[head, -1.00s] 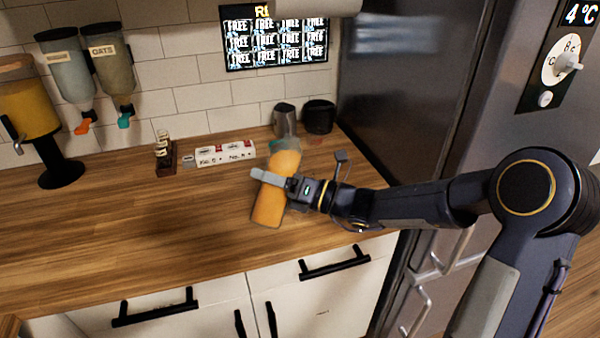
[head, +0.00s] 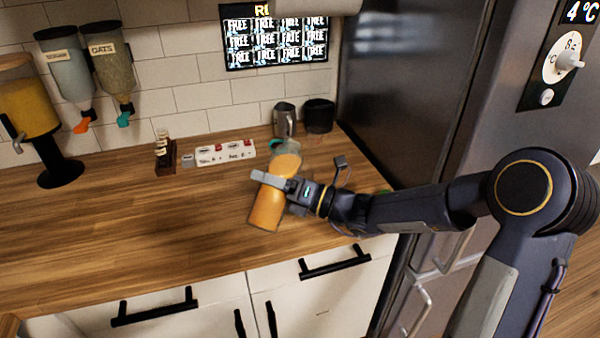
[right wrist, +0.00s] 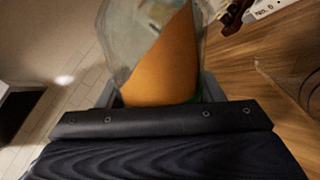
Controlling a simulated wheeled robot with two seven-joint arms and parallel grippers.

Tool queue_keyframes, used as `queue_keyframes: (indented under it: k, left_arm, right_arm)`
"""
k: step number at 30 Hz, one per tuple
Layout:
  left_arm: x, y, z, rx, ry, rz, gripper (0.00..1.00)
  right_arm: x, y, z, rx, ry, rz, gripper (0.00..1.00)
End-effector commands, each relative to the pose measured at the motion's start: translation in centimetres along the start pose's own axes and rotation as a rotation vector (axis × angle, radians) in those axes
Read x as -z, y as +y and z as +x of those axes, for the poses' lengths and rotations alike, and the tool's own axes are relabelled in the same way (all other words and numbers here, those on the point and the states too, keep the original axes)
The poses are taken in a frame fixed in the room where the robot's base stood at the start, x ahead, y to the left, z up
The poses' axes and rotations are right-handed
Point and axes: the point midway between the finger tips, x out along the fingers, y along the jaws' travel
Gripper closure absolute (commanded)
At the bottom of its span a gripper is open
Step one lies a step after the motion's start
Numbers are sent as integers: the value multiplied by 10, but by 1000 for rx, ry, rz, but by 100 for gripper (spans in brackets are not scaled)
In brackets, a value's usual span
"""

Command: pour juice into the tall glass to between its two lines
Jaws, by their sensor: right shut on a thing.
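My right gripper (head: 272,181) is shut on a clear juice container (head: 268,208) with orange juice inside, held at the counter's right part. The container leans, with its clear upper end away from me. In the right wrist view the container (right wrist: 160,65) fills the upper middle, and its juice surface runs at a slant to its walls. Faint clear curved outlines, perhaps of the tall glass (right wrist: 300,88), show at the right edge of that view. I cannot make out the glass or its two lines in the head view. My left gripper is not in view.
A white labelled box (head: 225,152) and a small dark rack (head: 165,155) stand near the back wall. A metal pitcher (head: 284,120) and a black canister (head: 319,116) stand behind the container. A juice dispenser (head: 30,105) is at left. The left counter (head: 120,230) is clear.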

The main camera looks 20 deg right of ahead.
Motion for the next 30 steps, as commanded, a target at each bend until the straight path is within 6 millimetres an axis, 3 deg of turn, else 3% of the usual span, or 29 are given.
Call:
queue_keyframes:
  k: [30]
  left_arm:
    - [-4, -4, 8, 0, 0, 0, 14]
  right_arm:
    - [13, -7, -1, -3, -23, 109, 77]
